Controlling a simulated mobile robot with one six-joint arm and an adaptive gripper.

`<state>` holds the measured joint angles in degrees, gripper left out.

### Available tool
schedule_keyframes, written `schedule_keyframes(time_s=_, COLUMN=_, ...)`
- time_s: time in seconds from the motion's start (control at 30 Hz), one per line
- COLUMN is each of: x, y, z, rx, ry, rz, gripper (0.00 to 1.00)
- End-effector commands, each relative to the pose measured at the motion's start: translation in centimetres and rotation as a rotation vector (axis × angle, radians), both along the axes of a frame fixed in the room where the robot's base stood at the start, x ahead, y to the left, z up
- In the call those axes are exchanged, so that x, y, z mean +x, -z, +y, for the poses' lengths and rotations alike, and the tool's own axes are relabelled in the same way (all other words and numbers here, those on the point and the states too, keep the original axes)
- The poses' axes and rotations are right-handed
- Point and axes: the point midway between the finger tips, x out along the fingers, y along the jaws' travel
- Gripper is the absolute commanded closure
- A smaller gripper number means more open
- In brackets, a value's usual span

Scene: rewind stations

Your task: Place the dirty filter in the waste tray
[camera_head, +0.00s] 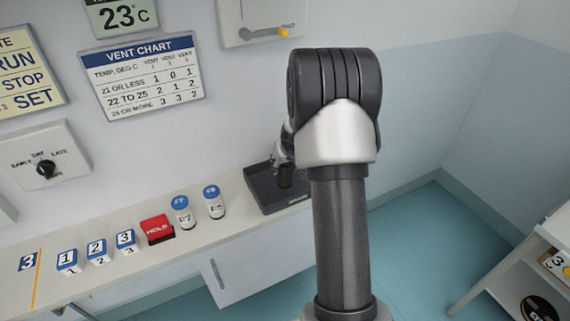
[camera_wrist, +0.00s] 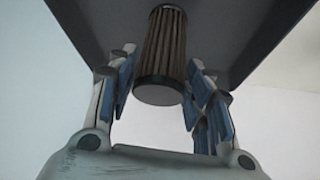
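The waste tray (camera_head: 262,196) is a dark grey shallow tray at the right end of the counter. The dirty filter (camera_wrist: 162,55) is a brown pleated cylinder with dark end caps, seen between my fingers against the tray's dark surface (camera_wrist: 90,18). In the head view the filter (camera_head: 285,176) is a small dark shape in the tray, below my gripper (camera_head: 283,158). In the wrist view my gripper (camera_wrist: 160,85) has its blue-padded fingers on both sides of the filter, with narrow gaps showing. My arm partly hides the tray's right side.
Two white canisters (camera_head: 183,212) (camera_head: 214,202) with blue tops stand left of the tray. A red HOLD block (camera_head: 157,229) and several numbered blocks (camera_head: 97,251) stand farther left. A vent chart (camera_head: 150,76) hangs on the wall. A shelf cart (camera_head: 540,285) stands at the right.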

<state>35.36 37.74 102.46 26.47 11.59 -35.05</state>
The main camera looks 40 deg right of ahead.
Motion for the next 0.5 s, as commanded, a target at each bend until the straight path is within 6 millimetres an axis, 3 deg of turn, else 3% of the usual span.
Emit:
schedule_keyframes(time_s=0.17, x=0.00, y=-0.04, z=0.00, rx=0.000, ry=0.000, rz=0.000, gripper=0.40)
schedule_keyframes(time_s=0.5, x=0.00, y=-0.17, z=0.00, rx=0.000, ry=0.000, rz=0.000, gripper=0.40)
